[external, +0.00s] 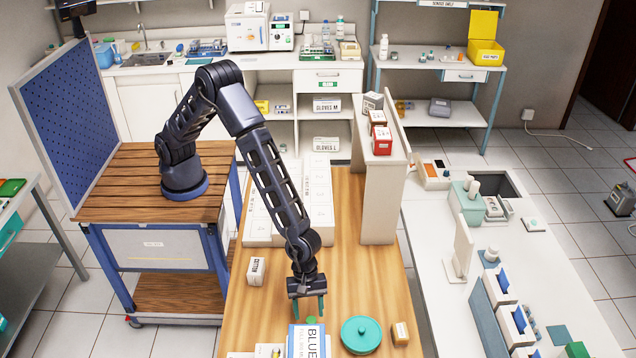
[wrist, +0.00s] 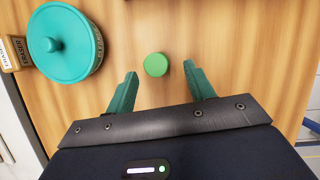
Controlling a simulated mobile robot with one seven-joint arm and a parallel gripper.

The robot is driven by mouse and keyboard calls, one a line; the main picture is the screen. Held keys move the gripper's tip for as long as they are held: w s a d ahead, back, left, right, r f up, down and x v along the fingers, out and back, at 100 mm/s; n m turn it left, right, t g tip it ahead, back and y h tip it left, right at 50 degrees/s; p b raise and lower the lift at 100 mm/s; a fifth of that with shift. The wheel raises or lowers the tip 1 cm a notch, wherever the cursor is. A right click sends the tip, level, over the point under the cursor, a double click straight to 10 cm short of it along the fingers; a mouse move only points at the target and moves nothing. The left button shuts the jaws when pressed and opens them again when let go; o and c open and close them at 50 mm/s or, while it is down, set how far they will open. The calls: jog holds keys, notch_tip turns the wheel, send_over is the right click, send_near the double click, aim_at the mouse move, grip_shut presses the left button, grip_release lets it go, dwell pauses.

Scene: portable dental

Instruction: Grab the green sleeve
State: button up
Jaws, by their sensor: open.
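The green sleeve shows as a small round green piece (wrist: 155,64) on the wooden table in the wrist view, seen from its end. It also shows in the external view (external: 311,320), just below my gripper. My gripper (external: 308,308) is open, with two teal fingers pointing down at the table. In the wrist view my gripper (wrist: 160,78) has one fingertip on each side of the sleeve in the picture. The sleeve lies slightly beyond the tips and is not held. I cannot tell the exact height gap between them.
A round teal lidded pot (external: 361,334) stands close to the sleeve, with a small labelled box (external: 400,333) beside it. A box marked BLUE (external: 306,343) stands near the front edge. A COTTON box (external: 256,271) is to the left. A raised shelf (external: 378,205) borders the table's right.

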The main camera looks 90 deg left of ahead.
aim_at(311, 318)
jog(key=shift+w+x, duration=0.2)
jog(key=shift+x, duration=2.3)
jog(key=shift+a, duration=0.1)
jog(key=c, duration=1)
